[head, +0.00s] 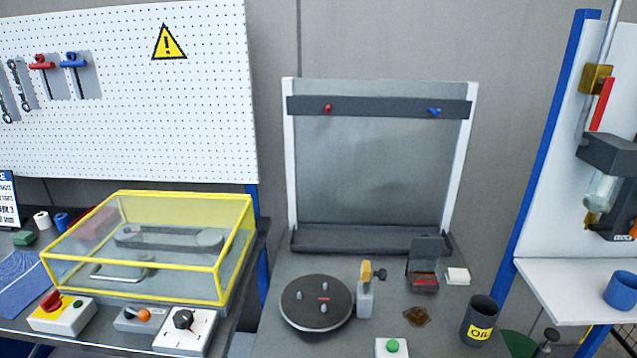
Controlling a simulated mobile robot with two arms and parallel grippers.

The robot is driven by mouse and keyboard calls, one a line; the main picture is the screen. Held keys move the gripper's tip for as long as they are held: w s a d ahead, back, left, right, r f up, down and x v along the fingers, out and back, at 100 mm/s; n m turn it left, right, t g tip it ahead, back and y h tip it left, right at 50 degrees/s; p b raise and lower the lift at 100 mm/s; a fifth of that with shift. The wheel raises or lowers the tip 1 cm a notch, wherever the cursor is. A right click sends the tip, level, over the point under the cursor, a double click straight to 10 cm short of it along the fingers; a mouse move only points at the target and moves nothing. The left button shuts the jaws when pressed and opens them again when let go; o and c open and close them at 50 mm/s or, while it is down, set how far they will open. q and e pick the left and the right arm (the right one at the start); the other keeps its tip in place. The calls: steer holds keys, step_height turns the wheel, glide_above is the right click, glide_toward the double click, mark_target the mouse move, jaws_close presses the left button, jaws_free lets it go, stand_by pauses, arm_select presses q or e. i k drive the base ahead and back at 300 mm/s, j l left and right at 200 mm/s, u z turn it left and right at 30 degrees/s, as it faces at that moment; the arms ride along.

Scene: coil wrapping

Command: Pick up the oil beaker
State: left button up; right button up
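The oil beaker (479,322) is a dark grey cup with a yellow label reading OIL. It stands upright near the right edge of the middle grey table (270,345) in the head view. Its open top faces up, and what is inside is too dark to tell. Neither of my grippers shows in this view, and nothing is touching the beaker.
A round dark turntable (316,303) with pegs stands left of the beaker. A brown stain (416,316) and a green button box (392,347) lie between. A blue cup (621,290) sits on the white right shelf (555,290). A yellow-framed clear cover (150,245) is left.

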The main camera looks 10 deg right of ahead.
mark_target(476, 328)
steer(key=z, duration=1.35)
steer(key=i+l+u, duration=0.15)
steer(key=l, duration=0.35)
steer(key=i+l+u, duration=0.15)
steer(key=l, duration=0.35)
steer(key=l+u, duration=0.15)
steer(key=l, duration=0.35)
steer(key=i+l+u, duration=0.1)
steer(key=l, duration=0.45)
